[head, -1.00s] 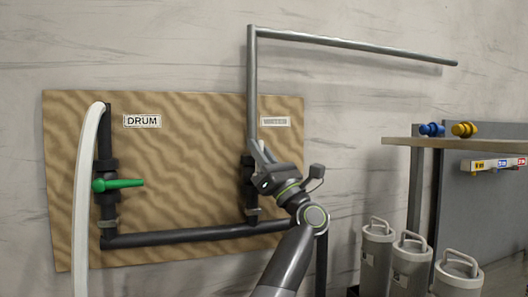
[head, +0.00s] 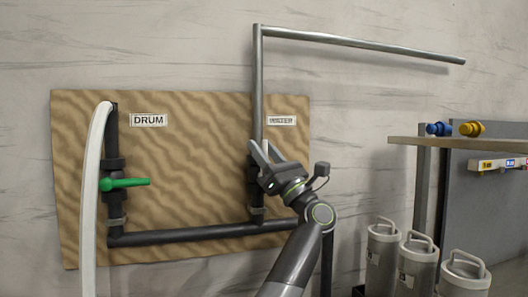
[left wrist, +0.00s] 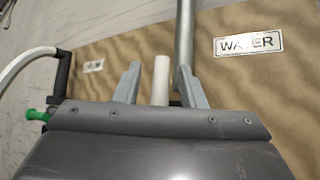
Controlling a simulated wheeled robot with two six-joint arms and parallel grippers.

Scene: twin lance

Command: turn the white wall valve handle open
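The white valve handle (left wrist: 161,80) shows in the left wrist view as a short pale bar. It stands between the two fingers of my left gripper (left wrist: 160,84), with a gap visible on each side. In the head view my left gripper (head: 261,152) is at the lower end of the upright grey pipe (head: 258,90), in front of the dark valve body (head: 255,182). The handle is hidden behind the gripper there. The sign reading WATER (left wrist: 249,43) is to the right of the handle in the wrist view. My right gripper is not in view.
A green handle (head: 125,183) sits on the left valve under the DRUM sign (head: 148,120), beside a white hose (head: 92,200). A dark pipe (head: 190,235) runs along the bottom of the wooden board (head: 200,140). A shelf (head: 460,145) and grey canisters (head: 415,262) stand at right.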

